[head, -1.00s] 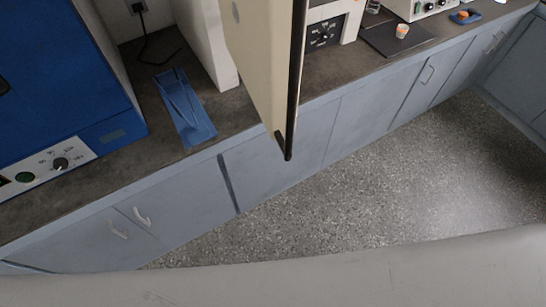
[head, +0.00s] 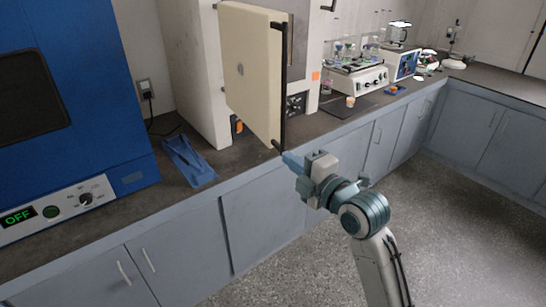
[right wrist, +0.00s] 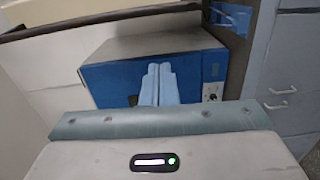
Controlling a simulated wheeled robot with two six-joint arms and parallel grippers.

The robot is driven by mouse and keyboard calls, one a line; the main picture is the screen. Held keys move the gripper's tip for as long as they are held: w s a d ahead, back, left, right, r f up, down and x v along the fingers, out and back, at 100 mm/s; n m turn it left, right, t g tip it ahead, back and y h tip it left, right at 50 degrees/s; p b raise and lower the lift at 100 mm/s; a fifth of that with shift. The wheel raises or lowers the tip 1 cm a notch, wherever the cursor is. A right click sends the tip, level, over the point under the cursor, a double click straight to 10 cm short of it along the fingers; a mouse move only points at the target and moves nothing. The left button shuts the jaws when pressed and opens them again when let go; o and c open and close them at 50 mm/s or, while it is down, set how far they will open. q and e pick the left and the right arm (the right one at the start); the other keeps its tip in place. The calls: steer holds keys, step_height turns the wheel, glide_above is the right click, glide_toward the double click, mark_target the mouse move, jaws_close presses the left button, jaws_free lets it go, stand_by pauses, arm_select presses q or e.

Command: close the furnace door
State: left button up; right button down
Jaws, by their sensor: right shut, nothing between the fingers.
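The furnace door (head: 252,75) is a thick cream slab with a dark vertical handle bar (head: 283,85) along its right edge. It stands swung open, out over the counter front. The white furnace body (head: 190,65) is behind it and partly hidden by it. My right gripper (head: 288,160) is shut and empty, with its blue fingertips just below and close to the lower end of the handle bar; I cannot tell if they touch. The right wrist view shows the shut fingers (right wrist: 158,84) in front of the blue oven (right wrist: 200,65). My left gripper is not in view.
A blue oven (head: 60,90) with an OFF display stands at the left. A blue tray-like object (head: 188,161) lies on the counter between it and the furnace. A white shaker (head: 355,80) and small cups stand farther right. The floor is clear.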

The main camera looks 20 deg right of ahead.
steer(key=a+r+p+x, duration=0.15)
steer(key=p+x, duration=0.25)
steer(key=x, duration=0.5)
arm_select(q)
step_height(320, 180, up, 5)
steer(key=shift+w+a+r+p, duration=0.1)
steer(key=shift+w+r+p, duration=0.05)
steer(key=shift+p, duration=0.6)
arm_select(e)
steer(key=shift+n, duration=0.3)
steer(key=d, duration=0.4)
steer(key=shift+w+d+f, duration=0.15)
steer(key=shift+d+f, duration=0.05)
steer(key=shift+d, duration=0.2)
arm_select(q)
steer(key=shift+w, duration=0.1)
